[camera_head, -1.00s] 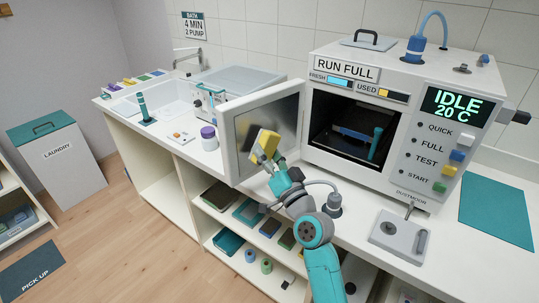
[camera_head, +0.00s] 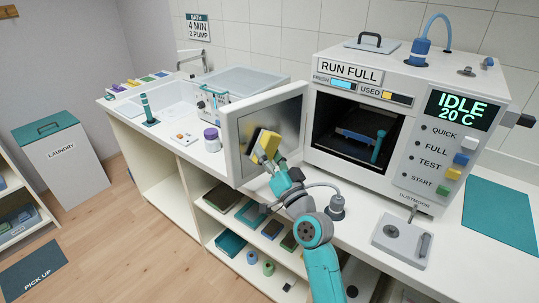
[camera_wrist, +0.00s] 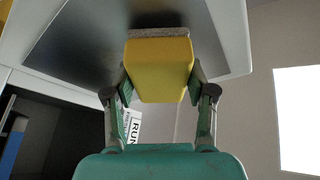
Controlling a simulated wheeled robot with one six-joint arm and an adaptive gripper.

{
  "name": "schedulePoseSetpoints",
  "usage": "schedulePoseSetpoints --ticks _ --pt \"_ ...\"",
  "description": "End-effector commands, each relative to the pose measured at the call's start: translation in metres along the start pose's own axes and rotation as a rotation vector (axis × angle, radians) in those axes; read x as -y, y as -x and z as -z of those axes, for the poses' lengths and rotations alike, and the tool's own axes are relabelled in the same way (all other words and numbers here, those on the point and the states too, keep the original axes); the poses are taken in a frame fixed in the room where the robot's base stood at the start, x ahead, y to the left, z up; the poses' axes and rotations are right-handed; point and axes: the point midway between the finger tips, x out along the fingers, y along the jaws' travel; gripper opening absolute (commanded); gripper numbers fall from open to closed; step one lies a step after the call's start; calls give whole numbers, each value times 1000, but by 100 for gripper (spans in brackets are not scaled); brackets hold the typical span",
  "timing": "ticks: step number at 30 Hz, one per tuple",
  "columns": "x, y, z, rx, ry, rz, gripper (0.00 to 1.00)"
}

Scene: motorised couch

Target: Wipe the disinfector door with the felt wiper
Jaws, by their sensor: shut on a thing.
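The disinfector (camera_head: 345,125) stands on the counter with its door (camera_head: 235,125) swung open to the left. The door's inner face has a dark, smeared-looking panel. My gripper (camera_head: 277,165) is shut on the felt wiper (camera_head: 266,146), a yellow block with a grey felt edge. In the wrist view the wiper (camera_wrist: 160,72) sits between both fingers, with its felt strip (camera_wrist: 159,32) against or very close to the door panel (camera_wrist: 100,45). I cannot tell for certain that they touch.
Inside the disinfector chamber is a tray with a teal upright handle (camera_head: 378,146). A purple-lidded jar (camera_head: 212,140) stands left of the door. A grey plate with a handle (camera_head: 402,238) and a teal mat (camera_head: 500,212) lie on the counter at right.

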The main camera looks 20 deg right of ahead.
Motion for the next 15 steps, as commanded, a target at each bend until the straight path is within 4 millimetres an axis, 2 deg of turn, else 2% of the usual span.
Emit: schedulePoseSetpoints --ticks 15 --pt "0 -9 -3 0 0 1 27"
